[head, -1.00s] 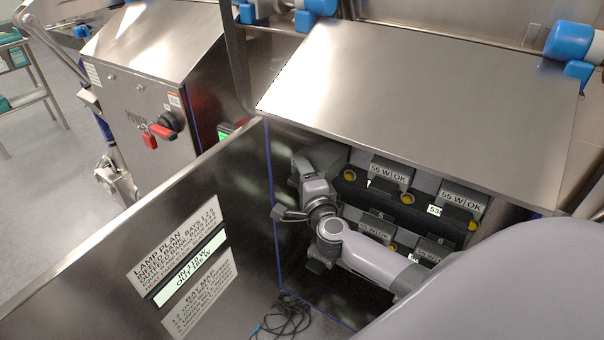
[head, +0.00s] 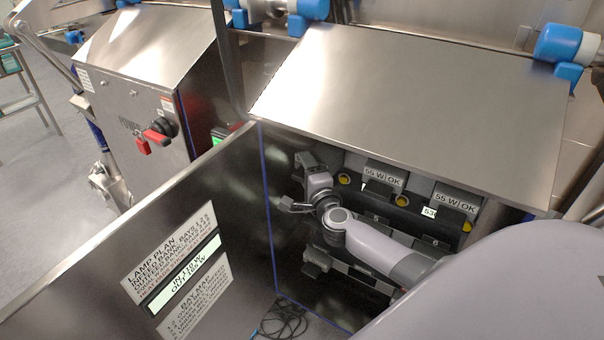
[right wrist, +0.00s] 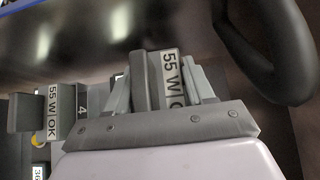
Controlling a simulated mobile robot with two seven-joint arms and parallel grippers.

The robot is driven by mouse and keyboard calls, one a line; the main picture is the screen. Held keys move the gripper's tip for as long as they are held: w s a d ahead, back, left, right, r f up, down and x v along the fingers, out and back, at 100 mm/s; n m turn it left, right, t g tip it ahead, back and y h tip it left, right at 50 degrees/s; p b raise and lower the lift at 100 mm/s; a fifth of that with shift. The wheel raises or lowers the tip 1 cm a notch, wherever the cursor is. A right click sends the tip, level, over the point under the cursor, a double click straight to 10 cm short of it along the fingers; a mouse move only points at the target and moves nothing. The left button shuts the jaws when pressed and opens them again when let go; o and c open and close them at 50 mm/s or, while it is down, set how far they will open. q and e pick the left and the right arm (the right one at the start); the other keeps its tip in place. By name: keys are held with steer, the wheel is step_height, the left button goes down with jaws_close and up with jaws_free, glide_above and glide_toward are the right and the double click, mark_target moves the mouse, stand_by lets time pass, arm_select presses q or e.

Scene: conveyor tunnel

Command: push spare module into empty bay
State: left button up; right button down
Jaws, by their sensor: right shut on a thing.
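The spare module (right wrist: 172,80), a grey block labelled "55 W OK", is between the fingers of my right gripper (right wrist: 160,92) in the right wrist view. In the head view my right gripper (head: 309,166) is at the upper left of the module bank, inside the open cabinet. The arm and gripper hide the bay behind it, so I cannot tell how deep the module sits. A fitted module (right wrist: 52,112) sits beside the "4" label (right wrist: 82,108). Other fitted modules (head: 384,174) (head: 455,202) show "55 W OK" in the upper row. My left gripper is not in view.
The open door (head: 110,265) with its lamp plan stands close at the left. The sloped steel hood (head: 410,95) overhangs the bank. Black cables (head: 283,318) lie at the cabinet bottom. A power box with a red switch (head: 155,136) stands further left.

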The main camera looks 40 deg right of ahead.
mark_target(316, 158)
steer(key=shift+w+d+r+b, duration=0.1)
steer(key=shift+w+d, duration=0.2)
steer(key=shift+d, duration=0.4)
steer(key=shift+w+d+b, duration=0.1)
steer(key=shift+w+d, duration=0.2)
steer(key=shift+d, duration=0.4)
steer(key=shift+w+d+r+b, duration=0.1)
steer(key=shift+w+d, duration=0.2)
steer(key=shift+d, duration=0.4)
steer(key=shift+c, duration=1.6)
jaws_free()
steer(key=shift+f, duration=0.1)
steer(key=shift+s+f, duration=0.1)
steer(key=shift+f, duration=0.05)
steer(key=p+v, duration=0.1)
steer(key=v, duration=0.6)
